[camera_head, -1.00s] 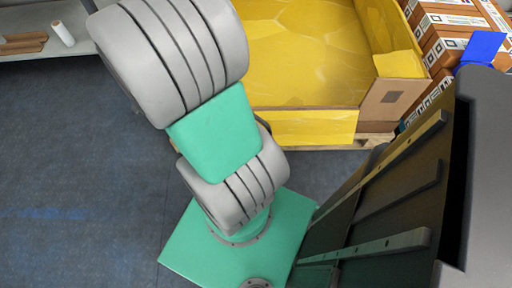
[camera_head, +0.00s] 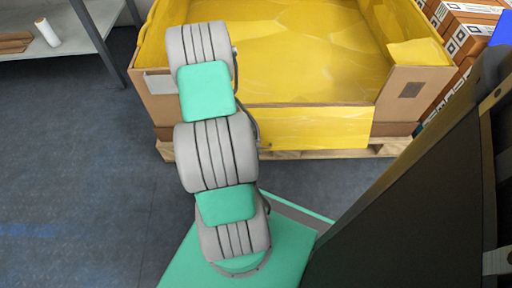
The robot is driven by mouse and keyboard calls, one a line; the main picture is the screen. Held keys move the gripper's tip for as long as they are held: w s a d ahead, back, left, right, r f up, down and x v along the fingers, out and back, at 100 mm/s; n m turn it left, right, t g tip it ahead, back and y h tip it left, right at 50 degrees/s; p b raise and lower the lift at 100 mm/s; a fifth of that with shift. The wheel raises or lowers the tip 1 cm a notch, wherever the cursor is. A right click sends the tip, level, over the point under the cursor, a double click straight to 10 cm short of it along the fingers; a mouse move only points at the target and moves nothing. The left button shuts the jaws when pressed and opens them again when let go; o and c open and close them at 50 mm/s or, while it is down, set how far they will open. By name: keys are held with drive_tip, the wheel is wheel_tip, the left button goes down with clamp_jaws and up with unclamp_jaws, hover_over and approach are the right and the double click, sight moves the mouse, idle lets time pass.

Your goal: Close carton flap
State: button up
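A large brown cardboard carton with a yellow inside (camera_head: 310,128) stands on a wooden pallet in front of me. Its top is open and I look down into its yellow interior. The front wall is low in the middle, with a yellow panel hanging on its outer side. A small yellow flap piece (camera_head: 418,53) shows at the right wall. My arm reaches forward from my base to the carton's left front, covering part of the left side. My gripper is not visible; the arm's end is hidden behind its own links.
The wooden pallet (camera_head: 330,153) sticks out under the carton. Stacked brown boxes with white labels (camera_head: 468,38) stand at the right. A grey shelf (camera_head: 75,43) with a white roll (camera_head: 47,32) is at the left. The dark floor (camera_head: 80,170) is clear at the left front.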

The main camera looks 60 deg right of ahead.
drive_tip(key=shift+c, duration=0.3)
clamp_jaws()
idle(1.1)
